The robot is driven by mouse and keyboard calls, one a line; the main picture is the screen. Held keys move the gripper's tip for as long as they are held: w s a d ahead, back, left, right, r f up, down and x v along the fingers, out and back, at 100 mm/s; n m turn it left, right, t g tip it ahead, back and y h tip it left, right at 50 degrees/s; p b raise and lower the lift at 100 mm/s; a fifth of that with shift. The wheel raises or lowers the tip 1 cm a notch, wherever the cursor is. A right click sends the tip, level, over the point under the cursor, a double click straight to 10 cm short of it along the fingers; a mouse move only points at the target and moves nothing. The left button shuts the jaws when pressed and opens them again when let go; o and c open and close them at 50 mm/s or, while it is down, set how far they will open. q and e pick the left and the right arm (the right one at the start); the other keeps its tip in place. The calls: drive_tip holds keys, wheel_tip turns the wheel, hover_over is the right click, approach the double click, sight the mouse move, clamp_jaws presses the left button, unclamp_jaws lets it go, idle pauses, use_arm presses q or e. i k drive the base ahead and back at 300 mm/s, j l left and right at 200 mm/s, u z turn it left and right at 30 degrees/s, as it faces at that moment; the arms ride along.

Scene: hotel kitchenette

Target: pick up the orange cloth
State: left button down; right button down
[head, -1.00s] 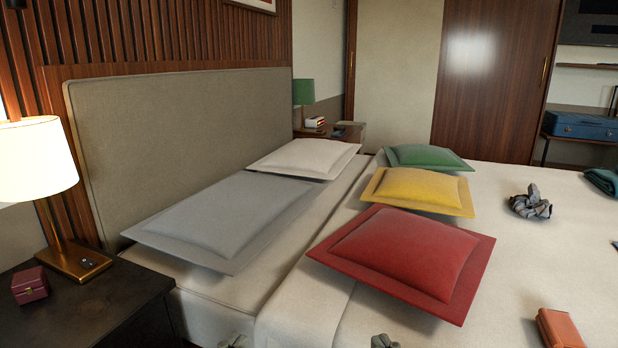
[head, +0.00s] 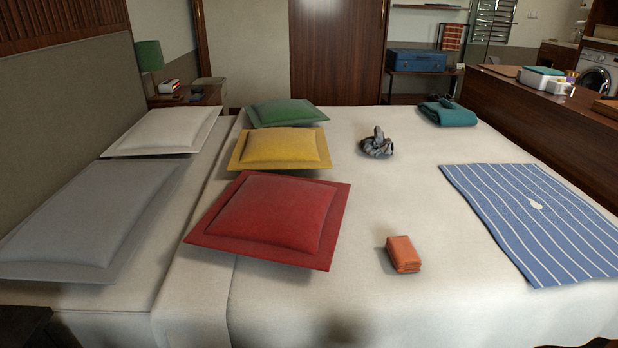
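A small orange block-shaped bundle (head: 403,254), which looks like a tightly folded cloth, lies on the near part of the bed, right of the red pillow. Nothing touches it. An orange-red checked cloth (head: 452,37) also hangs at the back, by the shelf. Neither of my grippers can be made out in the head view. A soft dark shadow falls on the bed near the bottom edge.
The bed (head: 350,210) holds red (head: 268,218), yellow (head: 281,146) and green (head: 286,112) pillows, a crumpled grey thing (head: 377,145), a folded teal cloth (head: 448,114) and a blue striped cloth (head: 535,215). Bare sheet surrounds the orange bundle. A wooden counter (head: 540,115) stands right.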

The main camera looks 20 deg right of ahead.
sight(404, 257)
drive_tip(key=z, duration=1.4)
drive_tip(key=u, duration=2.15)
drive_tip(key=z, duration=2.15)
drive_tip(key=k+j+z, duration=0.15)
drive_tip(key=z, duration=0.15)
drive_tip(key=k+j+z, duration=0.3)
drive_tip(key=i+l, duration=0.05)
drive_tip(key=i, duration=0.05)
